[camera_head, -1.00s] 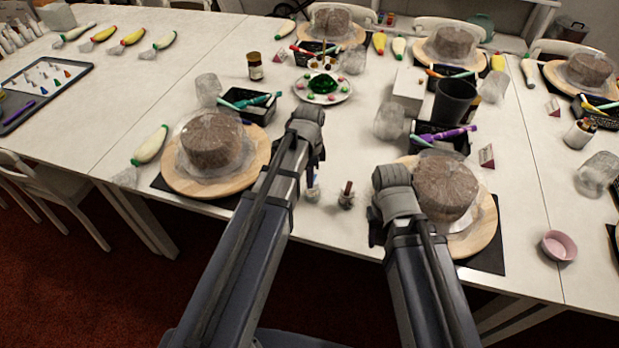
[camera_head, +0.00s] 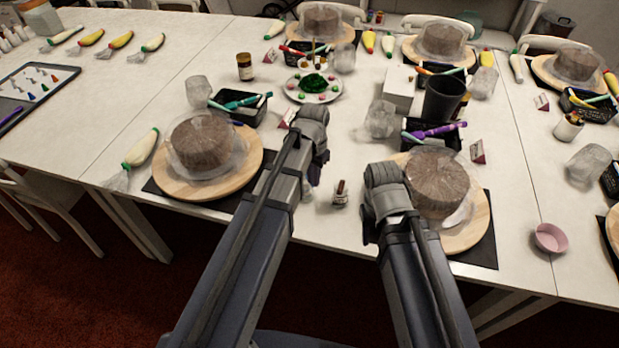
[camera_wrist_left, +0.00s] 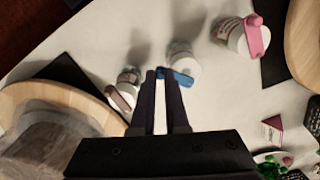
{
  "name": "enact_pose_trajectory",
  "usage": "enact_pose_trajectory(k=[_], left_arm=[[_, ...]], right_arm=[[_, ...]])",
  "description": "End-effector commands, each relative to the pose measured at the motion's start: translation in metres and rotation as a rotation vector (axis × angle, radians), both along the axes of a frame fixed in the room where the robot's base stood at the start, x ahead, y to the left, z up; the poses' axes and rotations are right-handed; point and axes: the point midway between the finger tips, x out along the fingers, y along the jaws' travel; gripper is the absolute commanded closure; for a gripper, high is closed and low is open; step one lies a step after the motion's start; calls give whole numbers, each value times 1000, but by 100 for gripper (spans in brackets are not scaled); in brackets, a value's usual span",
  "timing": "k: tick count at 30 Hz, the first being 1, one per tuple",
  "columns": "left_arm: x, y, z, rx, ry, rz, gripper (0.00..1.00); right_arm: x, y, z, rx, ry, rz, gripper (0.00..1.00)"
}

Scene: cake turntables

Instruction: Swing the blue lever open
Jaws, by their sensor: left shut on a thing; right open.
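The blue lever (camera_wrist_left: 178,77) sits at the rim of a small pale jar (camera_wrist_left: 184,58) in the left wrist view. My left gripper (camera_wrist_left: 159,73) is shut on the lever's end, its two dark fingers close together. In the head view my left gripper (camera_head: 316,172) points down over the table's near part; the blue lever and its jar are hidden behind it. My right gripper (camera_head: 369,226) is open beside the right-hand near cake, its fingers mostly hidden.
A jar with a mauve lever (camera_wrist_left: 120,99) and one with a pink lever (camera_wrist_left: 254,36) stand close by. Cakes on round boards flank my arms, the left board (camera_head: 180,187) and right board (camera_head: 480,222). A pink bowl (camera_head: 550,238) is at right.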

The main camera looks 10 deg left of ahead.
Motion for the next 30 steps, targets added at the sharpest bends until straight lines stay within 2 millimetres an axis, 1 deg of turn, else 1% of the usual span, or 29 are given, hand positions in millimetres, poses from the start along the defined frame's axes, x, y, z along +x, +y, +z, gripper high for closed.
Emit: enact_pose_trajectory(k=[6, 18, 24, 30], left_arm=[[8, -7, 0, 0, 0, 203, 100], [22, -15, 0, 0, 0, 573, 100], [28, -16, 0, 0, 0, 722, 100], [33, -17, 0, 0, 0, 828, 100]], right_arm=[[0, 0, 0, 0, 0, 0, 50], [0, 0, 0, 0, 0, 0, 50], [0, 0, 0, 0, 0, 0, 50], [0, 0, 0, 0, 0, 0, 50]])
